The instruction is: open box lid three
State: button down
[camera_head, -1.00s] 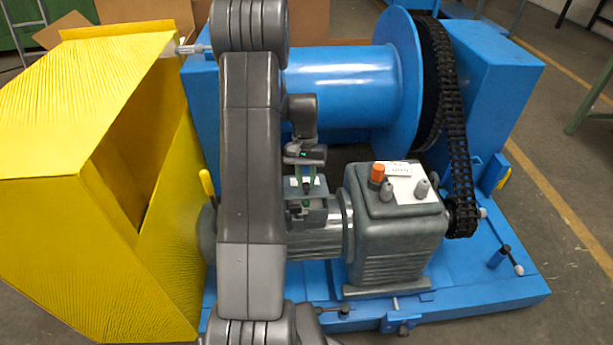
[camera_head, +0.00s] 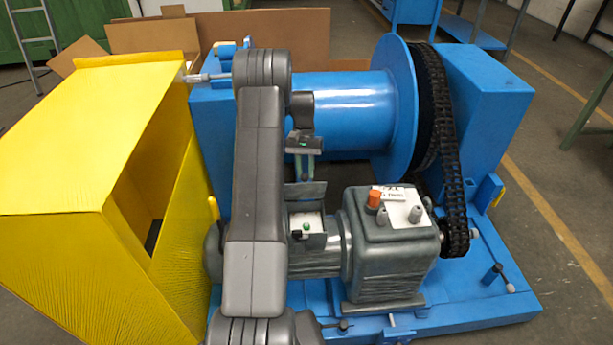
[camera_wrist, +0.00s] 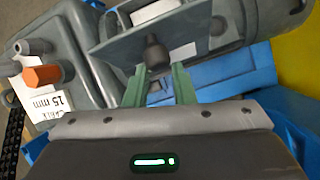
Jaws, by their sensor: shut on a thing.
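The grey terminal box (camera_head: 307,242) sits on top of the motor in the head view, with a pale inside and a small green part showing. Its grey lid (camera_head: 308,194) stands raised at the box's far side; it also shows as a plate in the wrist view (camera_wrist: 112,48). My gripper (camera_head: 305,176) is above the box, next to the lid. In the wrist view its green fingers (camera_wrist: 166,72) are shut on the dark lid knob (camera_wrist: 156,55). My arm hides part of the motor in the head view.
A grey gearbox (camera_head: 388,260) with an orange cap stands right of the box. The blue drum (camera_head: 345,110) and black chain (camera_head: 447,150) are behind and right. A yellow guard (camera_head: 75,165) stands at the left. Open floor lies at the right.

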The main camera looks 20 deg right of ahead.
jog(key=shift+w+d+f, duration=0.1)
jog(key=shift+w+f, duration=0.1)
jog(key=shift+w, duration=0.4)
jog(key=shift+w+f, duration=0.15)
jog(key=shift+w, duration=0.4)
jog(key=c, duration=1.5)
grip_release()
jog(key=shift+a, duration=0.25)
jog(key=shift+o, duration=1.3)
jog(key=shift+d, duration=0.1)
jog(key=shift+s+r, duration=0.1)
jog(key=v, duration=1.3)
jog(key=shift+w+r+p, duration=0.25)
jog(key=shift+r+p, duration=0.05)
jog(key=shift+p, duration=0.1)
jog(key=shift+d, duration=0.1)
